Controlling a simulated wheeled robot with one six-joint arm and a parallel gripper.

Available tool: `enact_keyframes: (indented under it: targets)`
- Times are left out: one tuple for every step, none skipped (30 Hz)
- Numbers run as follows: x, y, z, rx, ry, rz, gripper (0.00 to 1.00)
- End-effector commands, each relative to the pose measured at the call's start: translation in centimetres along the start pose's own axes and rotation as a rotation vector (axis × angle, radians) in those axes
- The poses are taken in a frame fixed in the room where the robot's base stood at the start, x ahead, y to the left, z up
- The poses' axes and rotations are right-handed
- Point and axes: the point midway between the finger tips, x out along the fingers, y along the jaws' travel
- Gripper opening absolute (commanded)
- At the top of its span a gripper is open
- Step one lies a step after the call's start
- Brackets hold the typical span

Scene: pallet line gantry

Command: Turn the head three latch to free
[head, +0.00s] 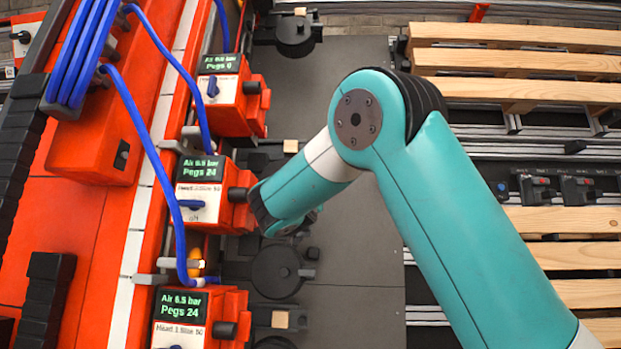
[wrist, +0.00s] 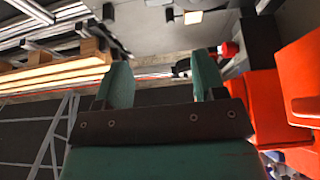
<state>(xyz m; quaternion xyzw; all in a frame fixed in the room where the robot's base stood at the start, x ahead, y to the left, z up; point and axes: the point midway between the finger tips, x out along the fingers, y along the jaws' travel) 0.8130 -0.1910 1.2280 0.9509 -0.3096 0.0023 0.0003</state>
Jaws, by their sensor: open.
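Three orange heads with green-lit displays stand in a column in the head view. The top head (head: 233,98) has a blue knob (head: 212,87) turned upright, and its display shows "Pegs" with a small number. I take it for head three, but its label is too small to read. The middle head (head: 215,195) and the bottom head (head: 200,318) both show "Pegs 24". The middle one's blue knob (head: 191,204) lies level. My gripper (wrist: 162,82) is open and empty in the wrist view. In the head view it is mostly hidden behind my arm, right of the middle head.
Blue hoses (head: 165,150) loop from the orange frame (head: 75,215) to the heads. Black round fixtures (head: 277,271) sit on the dark plate (head: 345,150). Wooden pallet slats (head: 520,62) lie at the right. Orange housings (wrist: 262,105) stand close right of my gripper in the wrist view.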

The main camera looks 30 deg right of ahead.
Motion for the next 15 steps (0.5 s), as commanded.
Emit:
enact_keyframes:
  targets:
    - [0.9,0.1,-0.2,0.000,-0.002,0.002,0.64]
    - [1.4,0.2,-0.3,0.001,-0.001,0.004,0.64]
    - [2.2,0.2,-0.3,0.000,-0.002,0.003,0.64]
    - [2.9,0.2,-0.4,0.000,-0.002,0.004,0.64]
    - [3.6,0.2,-0.4,0.000,-0.003,0.004,0.64]
    - [4.5,0.2,-0.4,0.000,-0.003,0.004,0.64]
    - [5.2,0.3,-0.4,-0.001,-0.004,0.005,0.64]
    - [5.9,0.2,-0.4,0.001,-0.004,0.003,0.64]
    - [6.8,0.2,-0.4,-0.001,-0.004,0.004,0.64]
    - [7.5,0.2,-0.4,0.000,-0.004,0.004,0.64]
    - [8.2,0.2,-0.4,0.000,-0.004,0.003,0.64]
    - [9.2,0.2,-0.3,0.000,-0.004,0.003,0.64]
    - [9.8,0.2,-0.4,0.000,-0.004,0.003,0.64]
    - [10.5,0.2,-0.3,-0.001,-0.004,0.002,0.64]
    - [11.4,0.2,-0.3,0.000,-0.004,0.003,0.64]
